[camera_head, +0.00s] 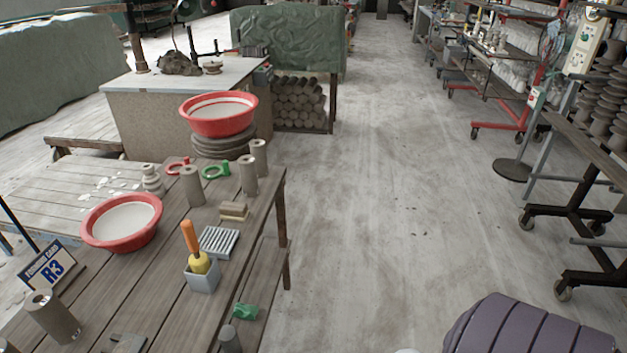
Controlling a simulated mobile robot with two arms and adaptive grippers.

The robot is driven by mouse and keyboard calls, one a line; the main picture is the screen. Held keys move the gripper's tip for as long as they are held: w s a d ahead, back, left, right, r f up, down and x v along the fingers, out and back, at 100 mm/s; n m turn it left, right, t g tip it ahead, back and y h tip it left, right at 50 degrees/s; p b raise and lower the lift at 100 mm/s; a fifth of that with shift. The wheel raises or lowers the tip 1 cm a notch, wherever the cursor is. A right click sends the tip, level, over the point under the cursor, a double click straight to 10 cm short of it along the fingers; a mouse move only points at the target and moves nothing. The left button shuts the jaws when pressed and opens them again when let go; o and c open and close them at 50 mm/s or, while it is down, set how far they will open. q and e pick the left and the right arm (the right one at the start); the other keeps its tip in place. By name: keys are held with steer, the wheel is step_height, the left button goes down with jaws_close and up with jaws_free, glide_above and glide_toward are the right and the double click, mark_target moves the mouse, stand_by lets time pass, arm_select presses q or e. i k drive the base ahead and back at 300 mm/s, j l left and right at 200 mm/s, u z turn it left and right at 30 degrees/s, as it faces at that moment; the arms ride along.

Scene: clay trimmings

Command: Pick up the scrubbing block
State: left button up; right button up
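A small two-tone block (233,211), tan and grey-brown, lies flat on the wooden table (150,290), near its right edge. It looks most like the scrubbing block, though its surface is too small to read clearly. It lies behind a light grey slatted rack (219,241) and in front of upright clay cylinders (248,176). Nothing covers it. Neither of my grippers shows in the head view, so I cannot see whether they are open or shut.
A grey holder (202,277) with an orange-handled tool stands in front of the rack. A red basin (122,222) and an R3 card (49,268) stand at left. A green item (245,312) lies on a lower shelf. Open floor (370,200) lies right of the table.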

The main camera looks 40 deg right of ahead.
mark_target(229, 210)
steer(key=z, duration=0.8)
